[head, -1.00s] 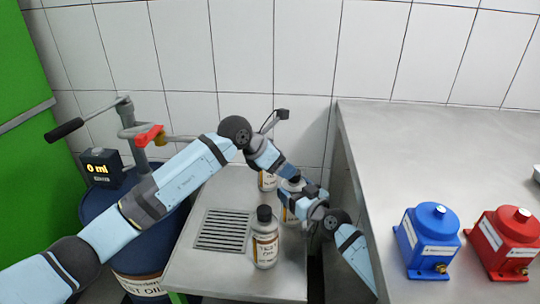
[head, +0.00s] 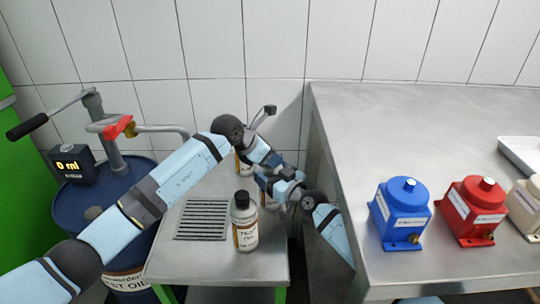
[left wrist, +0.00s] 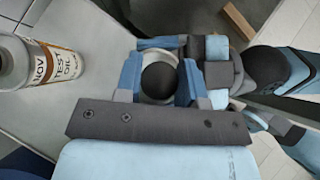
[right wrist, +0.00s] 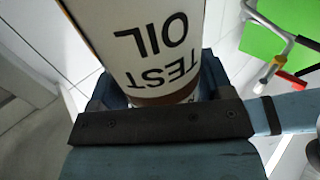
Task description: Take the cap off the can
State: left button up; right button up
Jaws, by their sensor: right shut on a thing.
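The held can (right wrist: 165,45) is white with a "TEST OIL" label and fills the right wrist view. My right gripper (right wrist: 150,98) is shut on its body. Its black cap (left wrist: 160,80) shows in the left wrist view, on the can's silver top. My left gripper (left wrist: 161,85) is over that top, its fingers open on either side of the cap. In the head view, the arms mostly hide this can. A second capped can (head: 245,232) stands upright in front, and also shows in the left wrist view (left wrist: 42,65).
Another can (head: 243,167) stands behind, partly hidden by my left arm. The small metal table has a drain grate (head: 203,220). A blue barrel (head: 75,225) with a pump and a "0 ml" display stands left. A steel bench (head: 400,120) at right carries blue (head: 402,215) and red (head: 472,212) units.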

pick_arm(q)
jog(key=shift+r, duration=0.1)
jog(key=shift+c, duration=0.2)
jog(key=shift+r, duration=1)
jog(key=shift+r, duration=2)
pick_arm(e)
jog(key=o, duration=1.3)
